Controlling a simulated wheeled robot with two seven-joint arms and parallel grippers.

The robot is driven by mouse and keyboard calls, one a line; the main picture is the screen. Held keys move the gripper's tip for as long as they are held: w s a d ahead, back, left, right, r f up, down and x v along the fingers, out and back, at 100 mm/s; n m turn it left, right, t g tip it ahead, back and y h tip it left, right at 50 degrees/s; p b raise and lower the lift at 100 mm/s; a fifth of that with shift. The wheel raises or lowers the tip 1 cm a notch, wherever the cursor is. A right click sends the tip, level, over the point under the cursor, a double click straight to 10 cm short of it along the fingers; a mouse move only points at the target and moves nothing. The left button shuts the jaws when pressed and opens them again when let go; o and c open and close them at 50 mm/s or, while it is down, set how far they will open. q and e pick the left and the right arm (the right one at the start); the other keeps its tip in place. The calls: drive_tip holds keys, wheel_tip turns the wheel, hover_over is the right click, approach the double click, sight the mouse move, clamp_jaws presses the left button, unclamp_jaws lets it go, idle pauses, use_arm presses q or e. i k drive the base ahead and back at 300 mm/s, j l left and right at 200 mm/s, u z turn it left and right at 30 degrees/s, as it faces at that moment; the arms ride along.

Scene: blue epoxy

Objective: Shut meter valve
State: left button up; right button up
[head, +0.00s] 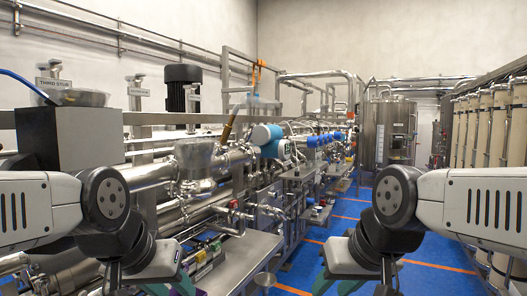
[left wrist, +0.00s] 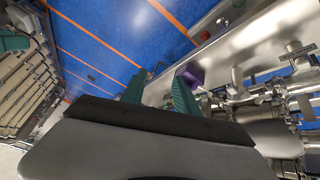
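No valve is clearly marked as the meter valve. A small valve with a red handle (head: 233,204) sits on the pipework left of centre, near a round blue-and-white meter (head: 268,135).
A steel bench (head: 240,262) stands ahead between my arms. A purple block (left wrist: 190,74) lies close beside one left finger in the left wrist view. The blue floor (head: 345,235) with orange lines is clear at centre right. Tall cream tubes (head: 485,130) line the right side.

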sight(253, 217)
drive_tip(key=i+l+z, duration=0.1)
drive_tip(key=i+l, duration=0.15)
drive_tip(key=i, duration=0.55)
drive_tip(key=i+l+z, duration=0.15)
drive_tip(key=i, duration=0.7)
drive_tip(key=i+l+z, duration=0.1)
drive_tip(key=i, duration=0.7)
